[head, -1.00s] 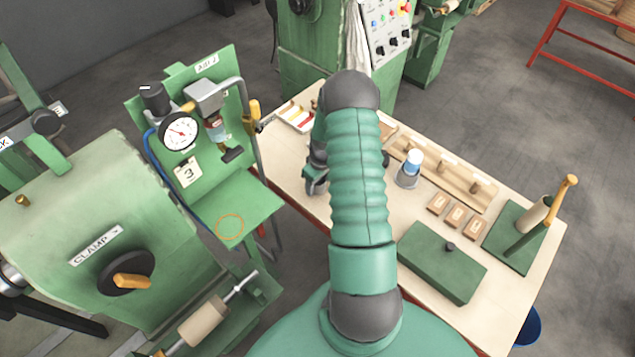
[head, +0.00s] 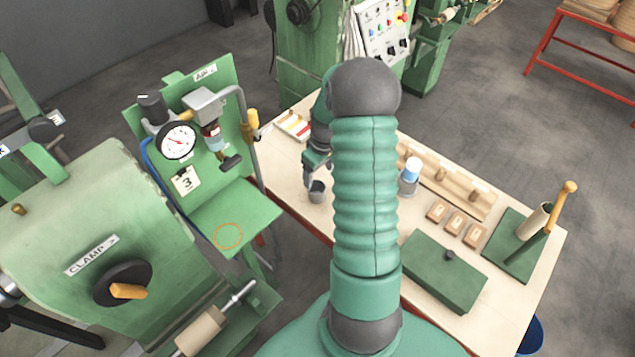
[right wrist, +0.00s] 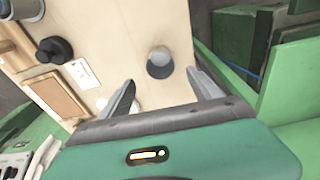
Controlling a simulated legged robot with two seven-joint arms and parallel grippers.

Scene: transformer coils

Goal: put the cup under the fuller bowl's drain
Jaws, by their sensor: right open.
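A small grey cup (head: 316,193) stands upright on the wooden bench near its left edge. It also shows in the right wrist view (right wrist: 159,64), just beyond the fingertips and roughly between them. My right gripper (head: 318,172) is open and empty beside and above the cup; its spread fingers show in the right wrist view (right wrist: 163,88). On the green air panel (head: 240,85) hangs one visible bowl with reddish content (head: 212,137), a dark piece below it. I cannot make out a second bowl. An orange ring (head: 228,236) marks the green shelf (head: 255,208) below. My left gripper is out of view.
A gauge (head: 178,141) and an orange-handled lever (head: 251,120) sit on the panel. A gap separates shelf and bench. My right arm hides part of the bench.

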